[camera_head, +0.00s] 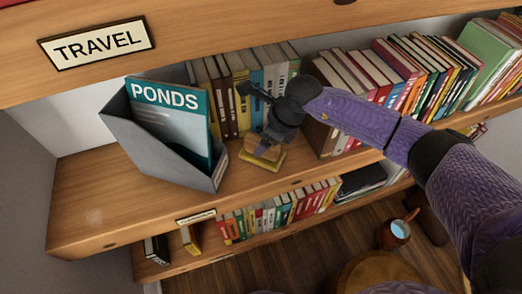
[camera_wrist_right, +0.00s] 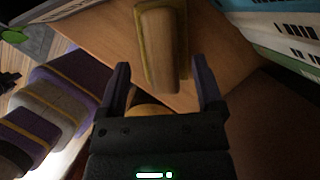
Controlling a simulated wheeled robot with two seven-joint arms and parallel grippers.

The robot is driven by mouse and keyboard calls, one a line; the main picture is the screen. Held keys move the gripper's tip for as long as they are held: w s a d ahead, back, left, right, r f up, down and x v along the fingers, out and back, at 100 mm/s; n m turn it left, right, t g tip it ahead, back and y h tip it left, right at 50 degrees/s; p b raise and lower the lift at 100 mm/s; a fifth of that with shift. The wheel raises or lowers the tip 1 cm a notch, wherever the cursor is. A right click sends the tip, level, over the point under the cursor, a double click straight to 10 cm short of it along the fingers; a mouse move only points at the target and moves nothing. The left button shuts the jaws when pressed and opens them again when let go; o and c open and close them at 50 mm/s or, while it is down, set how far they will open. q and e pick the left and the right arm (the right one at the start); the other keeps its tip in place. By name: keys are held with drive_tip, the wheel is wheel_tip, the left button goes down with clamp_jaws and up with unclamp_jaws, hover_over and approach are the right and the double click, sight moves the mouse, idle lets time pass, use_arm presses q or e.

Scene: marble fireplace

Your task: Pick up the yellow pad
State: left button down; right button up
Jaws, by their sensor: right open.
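The yellow pad (camera_head: 265,163) lies on the wooden shelf, to the right of the grey file holder, with a wooden block-like piece on its top. In the right wrist view the pad (camera_wrist_right: 183,38) is ahead of the fingers, its yellow edge showing around the wooden piece (camera_wrist_right: 159,50). My right gripper (camera_head: 257,118) is over the shelf just above the pad and partly hides it in the head view. In the wrist view its two fingers (camera_wrist_right: 159,80) are apart with nothing held, near the wooden piece's near end. My left gripper is out of view.
The grey file holder (camera_head: 150,148) with a teal PONDS booklet (camera_head: 178,125) stands left of the pad. Upright books (camera_head: 225,98) stand behind it and more books (camera_head: 400,75) to the right. A TRAVEL sign (camera_head: 97,43) is on the upper shelf edge. Bare shelf lies front left.

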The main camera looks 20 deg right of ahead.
drive_tip(key=x, duration=0.2)
drive_tip(key=b+x, duration=0.1)
drive_tip(key=shift+d+f, duration=0.1)
drive_tip(key=shift+f, duration=0.35)
drive_tip(key=shift+w, duration=0.15)
drive_tip(key=shift+r, duration=0.1)
drive_tip(key=shift+c, duration=1.3)
clamp_jaws()
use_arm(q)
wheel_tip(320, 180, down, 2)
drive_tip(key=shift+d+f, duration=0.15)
